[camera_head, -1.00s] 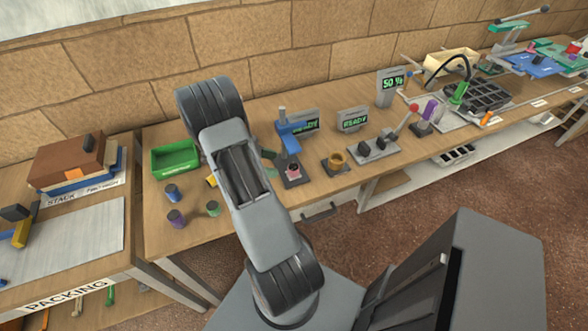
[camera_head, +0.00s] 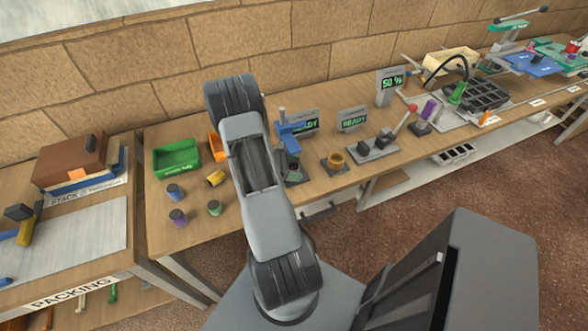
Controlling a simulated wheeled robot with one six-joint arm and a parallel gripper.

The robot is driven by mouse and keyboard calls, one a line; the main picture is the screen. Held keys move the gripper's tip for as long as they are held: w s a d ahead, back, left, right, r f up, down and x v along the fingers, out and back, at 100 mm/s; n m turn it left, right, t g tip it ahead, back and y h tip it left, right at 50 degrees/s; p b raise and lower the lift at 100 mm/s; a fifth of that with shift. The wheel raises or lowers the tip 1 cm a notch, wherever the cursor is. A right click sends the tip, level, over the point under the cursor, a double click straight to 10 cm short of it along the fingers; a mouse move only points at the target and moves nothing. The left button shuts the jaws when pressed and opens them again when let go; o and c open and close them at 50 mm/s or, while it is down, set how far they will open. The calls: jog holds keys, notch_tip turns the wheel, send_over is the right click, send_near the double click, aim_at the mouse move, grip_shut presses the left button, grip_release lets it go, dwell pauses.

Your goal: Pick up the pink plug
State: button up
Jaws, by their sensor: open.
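My arm stretches over the table, and part of my gripper (camera_head: 291,164) shows just right of the arm link, in front of the small blue press (camera_head: 290,129). The gripper is open; its fingertips are small and partly hidden. The pink plug is not clearly visible now. It stood on the dark base (camera_head: 298,180) under the press in the earlier frame, and my gripper now covers that spot. I cannot tell whether the fingers touch it or are around it.
Blue (camera_head: 175,192), purple (camera_head: 178,217), green (camera_head: 214,208) and yellow (camera_head: 215,178) plugs lie or stand left of my arm, near a green bin (camera_head: 176,158).

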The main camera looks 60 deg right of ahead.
aim_at(295, 168)
jog(key=c, duration=1.1)
jog(key=shift+r, duration=0.8)
jog(key=shift+s+a+r+b, duration=0.15)
jog(key=shift+r+b, duration=0.05)
jog(key=shift+r, duration=0.3)
jog(key=shift+s+a+r+b, duration=0.1)
jog(key=shift+r+b, duration=0.05)
jog(key=shift+r, duration=0.3)
jog(key=shift+s+a+p, duration=1.3)
jog(key=shift+s+a, duration=0.4)
jog(key=shift+s, duration=0.6)
jog(key=shift+s+a+p, duration=1.3)
jog(key=shift+s+a, duration=0.4)
jog(key=shift+s, duration=0.65)
jog(key=shift+s+a+p, duration=1.3)
jog(key=shift+s+a, duration=0.4)
jog(key=shift+s, duration=0.6)
